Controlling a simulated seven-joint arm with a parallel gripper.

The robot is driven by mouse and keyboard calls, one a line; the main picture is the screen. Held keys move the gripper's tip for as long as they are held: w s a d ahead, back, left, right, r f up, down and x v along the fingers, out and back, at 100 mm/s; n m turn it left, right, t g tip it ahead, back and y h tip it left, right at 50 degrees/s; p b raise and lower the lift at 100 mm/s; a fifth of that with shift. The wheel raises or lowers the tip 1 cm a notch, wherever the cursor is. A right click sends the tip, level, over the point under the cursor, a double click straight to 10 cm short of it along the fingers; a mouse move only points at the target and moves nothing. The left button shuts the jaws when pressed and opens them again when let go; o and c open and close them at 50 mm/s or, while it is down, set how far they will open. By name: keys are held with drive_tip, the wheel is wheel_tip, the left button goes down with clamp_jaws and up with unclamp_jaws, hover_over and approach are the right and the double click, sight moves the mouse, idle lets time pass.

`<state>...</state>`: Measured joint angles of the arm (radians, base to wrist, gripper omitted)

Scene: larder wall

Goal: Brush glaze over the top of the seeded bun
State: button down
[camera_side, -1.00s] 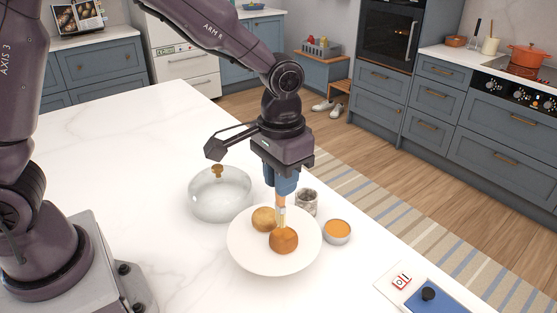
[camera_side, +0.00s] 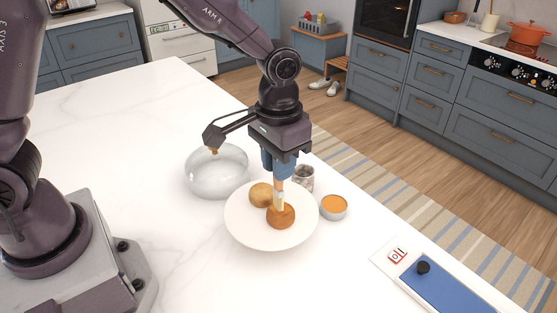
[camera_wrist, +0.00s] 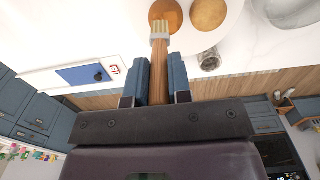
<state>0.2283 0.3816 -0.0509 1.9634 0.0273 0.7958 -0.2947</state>
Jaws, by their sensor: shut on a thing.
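My gripper (camera_side: 279,172) is shut on a brush with a wooden handle (camera_wrist: 159,75) and pale bristles (camera_wrist: 160,28). The brush points down, and its bristles meet the top of a brown bun (camera_side: 281,217) on a white plate (camera_side: 243,232). This bun also shows under the bristles in the wrist view (camera_wrist: 166,10). A paler bun (camera_side: 260,195) sits beside it on the plate. I cannot make out seeds on either bun. A small cup of orange glaze (camera_side: 334,206) stands just right of the plate.
A clear glass dome with a knob (camera_side: 217,175) stands left behind the plate. A small grey patterned jar (camera_side: 303,179) is close behind the gripper. A blue panel with a black knob (camera_side: 447,286) lies at the front right.

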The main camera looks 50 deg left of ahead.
drive_tip(key=shift+f, duration=0.95)
drive_tip(key=shift+w, duration=0.1)
drive_tip(key=shift+r, duration=0.1)
idle(2.5)
drive_tip(key=shift+r, duration=3)
